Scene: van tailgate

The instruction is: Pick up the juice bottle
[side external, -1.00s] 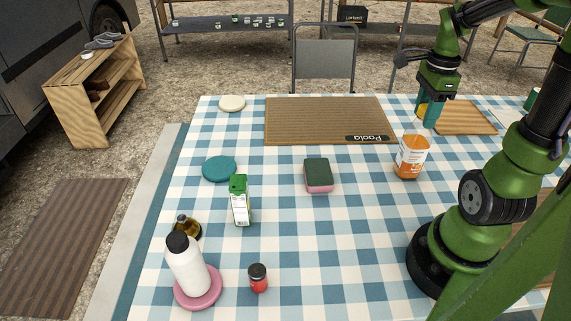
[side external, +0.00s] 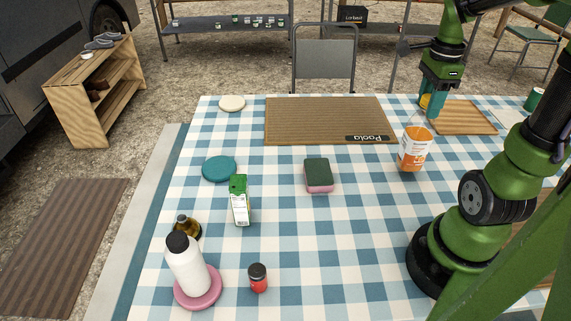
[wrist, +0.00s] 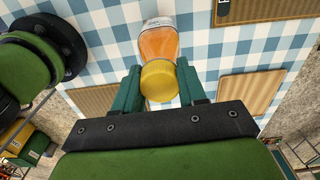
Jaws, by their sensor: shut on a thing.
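The juice bottle (side external: 414,152) is clear with orange juice, a white and orange label and a yellow cap (wrist: 159,80). It is at the right side of the checked table in the side view, tilted a little, with its top towards my gripper (side external: 431,110). In the wrist view the bottle body (wrist: 158,42) extends away beyond the cap. The teal fingers of my gripper (wrist: 160,88) are shut on the bottle at its upper end, one on each side of the cap. Whether the base is clear of the cloth is hard to tell.
A brown mat (side external: 325,118) and a wooden board (side external: 465,117) lie near the bottle. A sponge (side external: 318,175), a carton (side external: 240,200), a white bottle (side external: 187,267) and a red-bodied jar (side external: 258,278) stand further left. The cloth around the bottle is mostly clear.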

